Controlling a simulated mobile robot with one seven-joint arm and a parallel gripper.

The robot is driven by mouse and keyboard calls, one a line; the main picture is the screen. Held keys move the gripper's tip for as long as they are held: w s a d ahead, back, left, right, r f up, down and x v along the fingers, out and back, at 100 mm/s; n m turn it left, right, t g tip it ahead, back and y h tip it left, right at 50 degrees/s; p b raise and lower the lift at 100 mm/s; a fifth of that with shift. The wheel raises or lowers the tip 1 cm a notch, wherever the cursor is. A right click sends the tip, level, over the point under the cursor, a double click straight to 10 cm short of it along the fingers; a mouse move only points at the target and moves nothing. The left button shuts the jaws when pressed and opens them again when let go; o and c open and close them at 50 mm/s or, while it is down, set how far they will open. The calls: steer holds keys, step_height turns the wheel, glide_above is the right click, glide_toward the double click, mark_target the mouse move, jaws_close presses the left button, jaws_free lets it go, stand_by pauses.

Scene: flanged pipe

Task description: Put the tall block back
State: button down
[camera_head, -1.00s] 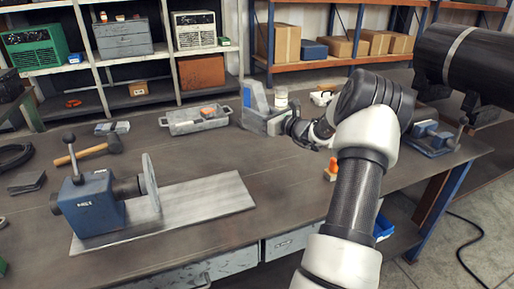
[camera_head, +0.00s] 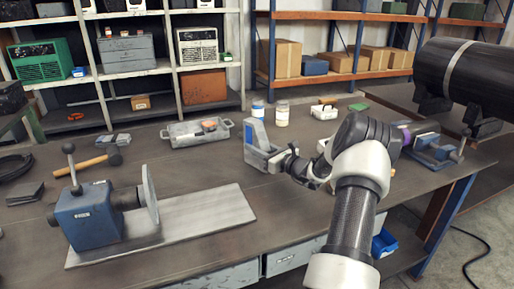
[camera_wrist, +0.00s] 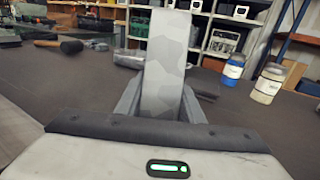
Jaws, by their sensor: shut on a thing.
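The tall block (camera_head: 247,134) is upright in the head view, light grey with a blue patch on its side. In the wrist view the tall block (camera_wrist: 165,65) shows a mottled grey face and rises between the two grey fingers. My gripper (camera_wrist: 161,105) is shut on it. In the head view my gripper (camera_head: 270,158) reaches it from the right, over the middle of the bench. The block's lower end is hidden by the gripper, so I cannot tell whether it touches the bench.
A blue-labelled jar (camera_head: 258,109) and a pale jar (camera_head: 282,114) stand behind the block. A grey tray (camera_head: 198,132) lies to its left. A blue fixture (camera_head: 90,215) on a pale plate (camera_head: 200,222), and a hammer (camera_head: 95,161), are further left. Bench between plate and tray is clear.

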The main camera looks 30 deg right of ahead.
steer(key=shift+r, duration=0.1)
steer(key=c, duration=1.6)
jaws_free()
steer(key=shift+f, duration=0.25)
steer(key=shift+c, duration=0.2)
steer(key=o, duration=0.4)
steer(key=shift+o, duration=0.2)
steer(key=shift+r, duration=0.2)
steer(key=shift+s, duration=0.2)
steer(key=s, duration=0.3)
steer(key=s+d, duration=0.1)
steer(key=s, duration=0.3)
steer(key=s+d+p, duration=0.1)
steer(key=s, duration=0.3)
steer(key=shift+s+d, duration=0.15)
steer(key=shift+s, duration=0.05)
